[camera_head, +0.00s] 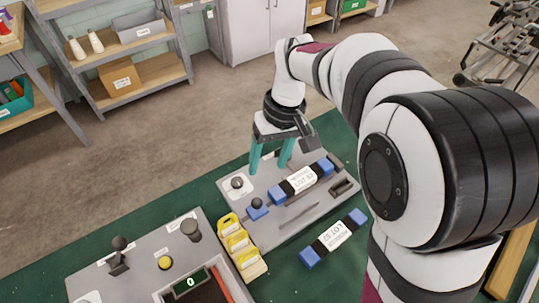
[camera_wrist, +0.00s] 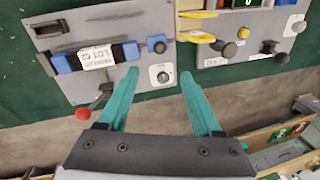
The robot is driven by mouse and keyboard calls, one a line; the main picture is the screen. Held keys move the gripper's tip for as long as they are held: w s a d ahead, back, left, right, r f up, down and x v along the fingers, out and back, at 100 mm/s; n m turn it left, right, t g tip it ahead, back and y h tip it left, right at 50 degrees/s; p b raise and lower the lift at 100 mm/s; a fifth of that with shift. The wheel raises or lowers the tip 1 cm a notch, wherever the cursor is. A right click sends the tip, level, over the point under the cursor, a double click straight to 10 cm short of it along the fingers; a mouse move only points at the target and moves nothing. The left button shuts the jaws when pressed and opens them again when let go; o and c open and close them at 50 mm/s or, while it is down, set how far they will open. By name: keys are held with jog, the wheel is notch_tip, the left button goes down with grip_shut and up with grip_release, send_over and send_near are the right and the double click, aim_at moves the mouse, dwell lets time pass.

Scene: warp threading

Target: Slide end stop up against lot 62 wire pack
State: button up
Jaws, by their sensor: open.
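The lot 62 wire pack (camera_head: 300,180) lies on a grey panel, blue at both ends with black bands and a white label; it also shows in the wrist view (camera_wrist: 97,56). The end stop, a small blue block with a black round knob (camera_head: 257,209), sits just off one end of the pack, with a small gap between them; it also shows in the wrist view (camera_wrist: 157,44). My gripper (camera_head: 270,165) is open and empty, its two teal fingers above the panel. In the wrist view the fingertips (camera_wrist: 160,75) straddle the white dial plate, near the end stop.
A second blue-ended pack (camera_head: 335,238) lies on the green mat. Yellow pieces (camera_head: 238,240) stand in a rack between the panel and a second grey panel (camera_head: 145,250) with knobs and a display. A red-knobbed lever (camera_wrist: 83,113) stands at the panel's edge.

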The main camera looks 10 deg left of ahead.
jog(key=shift+r, duration=0.35)
jog(key=n+h, duration=0.3)
jog(key=n, duration=1.5)
send_near(256, 200)
jog(key=shift+g, duration=0.3)
jog(key=f, duration=0.6)
jog(key=s+d+f, duration=0.1)
jog(key=f, duration=0.2)
jog(key=shift+f, duration=0.4)
grip_shut()
jog(key=shift+w, duration=0.1)
